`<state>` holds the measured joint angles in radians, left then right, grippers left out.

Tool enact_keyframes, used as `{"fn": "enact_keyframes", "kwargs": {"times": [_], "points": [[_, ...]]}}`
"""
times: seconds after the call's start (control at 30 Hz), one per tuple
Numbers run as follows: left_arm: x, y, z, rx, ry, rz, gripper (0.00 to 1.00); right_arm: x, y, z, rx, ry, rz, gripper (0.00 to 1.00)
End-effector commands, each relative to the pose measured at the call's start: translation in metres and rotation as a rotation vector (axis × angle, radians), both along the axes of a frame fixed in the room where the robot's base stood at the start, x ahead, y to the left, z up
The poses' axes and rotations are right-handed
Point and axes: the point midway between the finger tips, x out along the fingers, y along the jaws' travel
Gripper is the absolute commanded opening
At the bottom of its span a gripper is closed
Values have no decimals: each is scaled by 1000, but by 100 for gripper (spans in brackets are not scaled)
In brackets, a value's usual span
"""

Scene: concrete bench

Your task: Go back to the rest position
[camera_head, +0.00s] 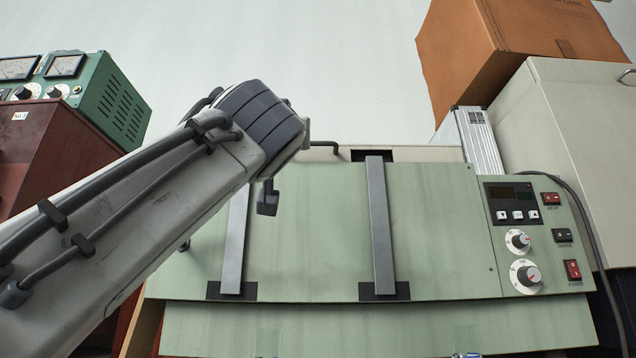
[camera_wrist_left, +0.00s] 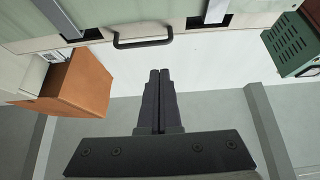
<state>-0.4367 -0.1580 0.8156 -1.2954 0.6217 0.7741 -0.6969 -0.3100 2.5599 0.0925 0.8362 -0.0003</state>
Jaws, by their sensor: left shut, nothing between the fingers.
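My left arm (camera_head: 160,200) reaches in from the left of the head view, in front of a green machine (camera_head: 320,230). Its wrist hides most of the left gripper there. In the left wrist view my left gripper (camera_wrist_left: 159,72) is shut, with its two dark fingers side by side and nothing between them. A dark handle (camera_wrist_left: 143,42) on the machine shows beyond the fingertips, apart from them. The handle also shows partly in the head view (camera_head: 325,146), just right of my wrist. My right gripper is in neither view.
The machine has two grey straps (camera_head: 380,225) and a control panel (camera_head: 528,235) at right.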

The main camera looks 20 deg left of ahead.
Motion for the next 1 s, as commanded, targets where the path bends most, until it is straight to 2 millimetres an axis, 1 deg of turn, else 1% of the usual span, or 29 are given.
{"fn": "enact_keyframes", "kwargs": {"times": [0.07, 0.13, 0.17, 0.27, 0.37, 0.43, 0.5, 0.63, 0.77, 0.8, 0.87, 0.9, 0.97, 1.0], "points": [[-1, 0, -1, 0, -1, -1, 0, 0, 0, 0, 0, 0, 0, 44], [0, -2, 1, 1, 6, -4, 0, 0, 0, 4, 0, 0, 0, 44], [3, -3, 3, 3, 12, -6, 0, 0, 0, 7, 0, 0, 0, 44], [16, -12, 11, 11, 61, -25, 0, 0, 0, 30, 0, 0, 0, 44], [39, -27, 18, 29, 148, -56, 0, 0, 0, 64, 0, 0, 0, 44], [56, -40, 19, 44, 224, -84, 0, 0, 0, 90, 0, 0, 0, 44], [71, -54, 16, 60, 300, -112, 0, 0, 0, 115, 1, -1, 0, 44], [93, -77, 7, 87, 442, -161, 0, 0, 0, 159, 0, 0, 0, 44], [108, -99, -5, 117, 584, -209, 0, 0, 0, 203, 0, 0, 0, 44], [111, -105, -9, 126, 628, -225, 0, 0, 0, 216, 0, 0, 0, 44], [115, -114, -16, 139, 693, -246, 0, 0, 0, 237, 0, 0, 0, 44], [116, -120, -21, 149, 737, -259, 0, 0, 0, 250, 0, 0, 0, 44], [117, -128, -28, 162, 804, -281, 0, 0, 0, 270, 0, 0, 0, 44], [116, -134, -33, 171, 847, -295, 0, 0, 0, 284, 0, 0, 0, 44]]}}
